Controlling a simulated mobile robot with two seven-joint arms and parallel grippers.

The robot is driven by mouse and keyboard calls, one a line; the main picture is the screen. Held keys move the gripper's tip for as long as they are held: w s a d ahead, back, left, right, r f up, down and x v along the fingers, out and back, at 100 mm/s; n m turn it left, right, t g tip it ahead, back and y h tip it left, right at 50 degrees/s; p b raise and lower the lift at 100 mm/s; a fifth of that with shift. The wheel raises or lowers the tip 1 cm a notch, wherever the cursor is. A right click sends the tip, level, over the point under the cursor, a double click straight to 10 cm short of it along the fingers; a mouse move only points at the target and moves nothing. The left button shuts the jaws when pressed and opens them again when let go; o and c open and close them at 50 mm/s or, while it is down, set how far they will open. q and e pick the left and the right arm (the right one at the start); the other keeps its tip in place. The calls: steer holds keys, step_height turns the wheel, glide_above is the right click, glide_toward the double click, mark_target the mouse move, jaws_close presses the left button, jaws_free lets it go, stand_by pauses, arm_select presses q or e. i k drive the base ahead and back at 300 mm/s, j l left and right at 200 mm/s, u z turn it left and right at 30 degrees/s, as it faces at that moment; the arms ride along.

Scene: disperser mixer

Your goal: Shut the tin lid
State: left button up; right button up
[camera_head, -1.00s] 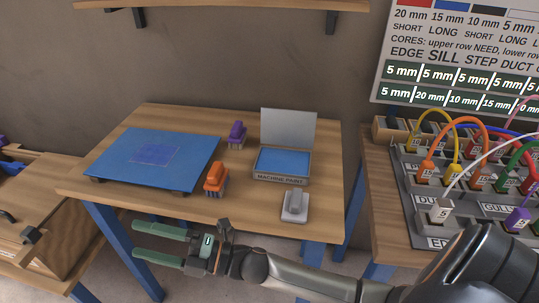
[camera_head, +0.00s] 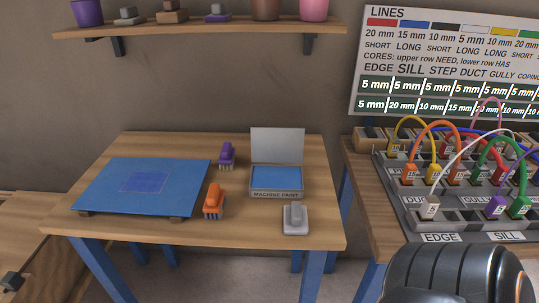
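The tin (camera_head: 275,194), labelled MACHINE PAINT, sits near the right side of the wooden table. It holds a blue surface inside. Its grey lid (camera_head: 278,145) stands up open at the back edge of the tin. Neither of my grippers is in view. A dark, rounded part of my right arm shows at the bottom right corner, well apart from the tin.
A blue board (camera_head: 110,188) lies on the table's left. An orange brush (camera_head: 213,201), a purple brush (camera_head: 226,154) and a grey block (camera_head: 296,219) stand around the tin. A rack with coloured cables (camera_head: 448,238) is at right. A shelf (camera_head: 200,27) hangs above.

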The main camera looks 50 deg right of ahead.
mark_target(268, 144)
steer(key=j+z, duration=0.1)
steer(key=z, duration=0.4)
steer(key=j+z, duration=0.15)
steer(key=z, duration=0.3)
